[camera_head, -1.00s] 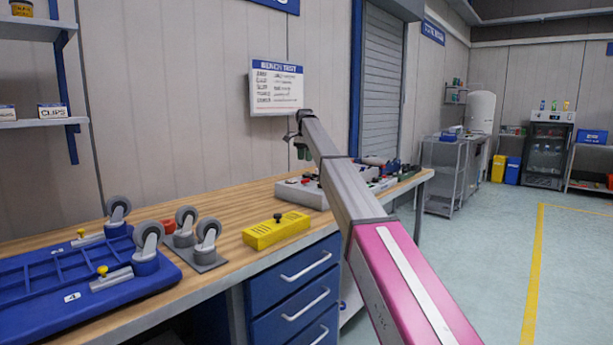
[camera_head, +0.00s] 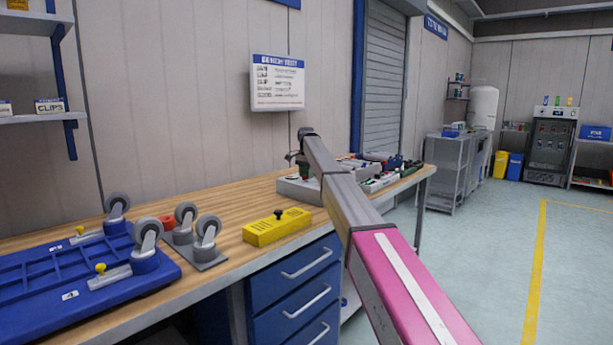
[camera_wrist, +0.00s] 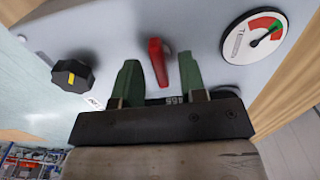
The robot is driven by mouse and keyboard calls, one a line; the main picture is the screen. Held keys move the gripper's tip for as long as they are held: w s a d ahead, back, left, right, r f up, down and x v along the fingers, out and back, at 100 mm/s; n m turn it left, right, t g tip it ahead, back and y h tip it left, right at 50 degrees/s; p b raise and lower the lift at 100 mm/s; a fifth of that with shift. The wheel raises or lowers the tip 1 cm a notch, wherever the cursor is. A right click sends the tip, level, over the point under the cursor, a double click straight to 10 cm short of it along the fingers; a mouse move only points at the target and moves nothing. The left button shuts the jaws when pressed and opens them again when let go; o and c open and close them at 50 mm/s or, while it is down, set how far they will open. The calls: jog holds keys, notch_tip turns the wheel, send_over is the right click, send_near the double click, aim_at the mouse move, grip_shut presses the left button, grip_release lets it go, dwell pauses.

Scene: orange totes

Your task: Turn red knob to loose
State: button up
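The red knob (camera_wrist: 158,62) is a narrow red lever on a light grey panel (camera_wrist: 120,35) in the wrist view. My gripper (camera_wrist: 160,75) is open, with one green finger on each side of the red knob and visible gaps between. I cannot tell whether either finger touches it. In the head view my gripper (camera_head: 304,171) is low over the grey test box (camera_head: 298,188) on the bench, and the red knob is hidden there. The marking at the foot of the knob is partly covered by my gripper.
A black knob (camera_wrist: 72,75) with a yellow mark is left of the red knob, and a round gauge (camera_wrist: 254,38) is at right. A yellow box (camera_head: 277,228), a blue tray (camera_head: 75,275) and casters (camera_head: 185,222) stand on the workbench (camera_head: 235,200).

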jog(key=shift+f, duration=0.2)
grip_shut()
